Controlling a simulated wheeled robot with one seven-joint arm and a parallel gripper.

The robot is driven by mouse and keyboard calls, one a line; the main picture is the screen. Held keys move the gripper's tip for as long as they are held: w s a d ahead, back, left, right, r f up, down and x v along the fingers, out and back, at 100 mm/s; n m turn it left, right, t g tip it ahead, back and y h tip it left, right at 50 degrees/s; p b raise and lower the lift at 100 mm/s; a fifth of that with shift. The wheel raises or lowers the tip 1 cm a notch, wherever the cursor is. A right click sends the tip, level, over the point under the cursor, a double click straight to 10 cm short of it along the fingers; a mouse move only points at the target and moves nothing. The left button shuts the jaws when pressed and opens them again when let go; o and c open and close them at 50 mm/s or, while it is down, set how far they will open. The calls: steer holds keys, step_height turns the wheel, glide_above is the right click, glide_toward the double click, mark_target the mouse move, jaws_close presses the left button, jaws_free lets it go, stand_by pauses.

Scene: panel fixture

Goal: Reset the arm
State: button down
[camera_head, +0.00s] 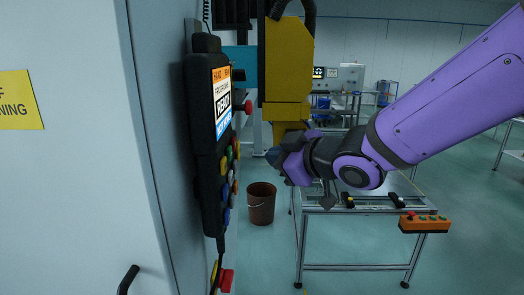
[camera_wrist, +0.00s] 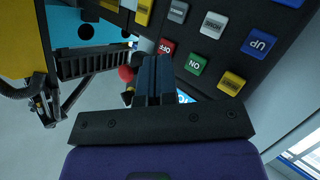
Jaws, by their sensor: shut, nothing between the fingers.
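My purple arm reaches in from the right in the head view, and my gripper (camera_head: 273,156) is at its far end, just right of the black control panel (camera_head: 207,140). In the wrist view my gripper (camera_wrist: 155,60) is shut, its two dark fingers together with nothing between them. The panel's face (camera_wrist: 215,55) is close beyond the fingers, with coloured buttons. A red OFF button (camera_wrist: 166,47) and a green ON button (camera_wrist: 194,64) lie just right of the fingertips. I cannot tell whether the fingers touch the panel.
A white cabinet wall (camera_head: 75,190) fills the left. A yellow machine column (camera_head: 287,70) stands right behind my gripper. A metal table (camera_head: 365,208) with an orange button box (camera_head: 425,224) is below my arm. A brown bucket (camera_head: 261,204) stands on the floor.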

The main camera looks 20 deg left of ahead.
steer(key=d+r+m+t+h, duration=0.15)
steer(key=d+m+h, duration=0.35)
steer(key=d, duration=0.9)
steer(key=d+r+m+t+h, duration=0.1)
steer(key=d+r+m+h, duration=0.3)
steer(key=d, duration=1)
steer(key=s+d+f+m+g+h, duration=0.1)
steer(key=s+d+f+m+g, duration=0.1)
steer(key=s+d+m, duration=0.2)
steer(key=s+d+f+m+g+h, duration=0.2)
steer(key=s+d+m, duration=0.2)
steer(key=s+d, duration=0.6)
steer(key=s, duration=0.4)
steer(key=shift+s+d+m+g+h, duration=0.2)
steer(key=shift+s+m+g+h, duration=0.1)
steer(key=shift+s+g, duration=0.1)
